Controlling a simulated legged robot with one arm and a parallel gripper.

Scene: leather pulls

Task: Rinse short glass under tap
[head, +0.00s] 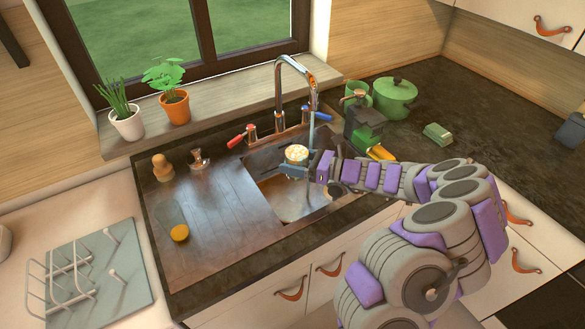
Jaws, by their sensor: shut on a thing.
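A short glass (297,153) with an orange and white pattern is held over the sink basin (262,165). My gripper (294,170) is shut on it, reaching in from the right. The chrome tap (281,95) arches above, and a thin bluish stream of water (311,128) falls from its spout. The stream comes down just right of the glass in this view; I cannot tell whether it enters the glass. A red tap handle (240,137) and a blue tap handle (318,114) flank the tap. The glass's lower part is hidden by my gripper.
A dark drainboard (205,225) left of the basin holds a wooden shaker (162,168), a small glass item (198,160) and a yellow-ended brush (179,233). A green pot (395,97) and a dark green caddy (364,127) stand right of the tap. Potted plants line the sill.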

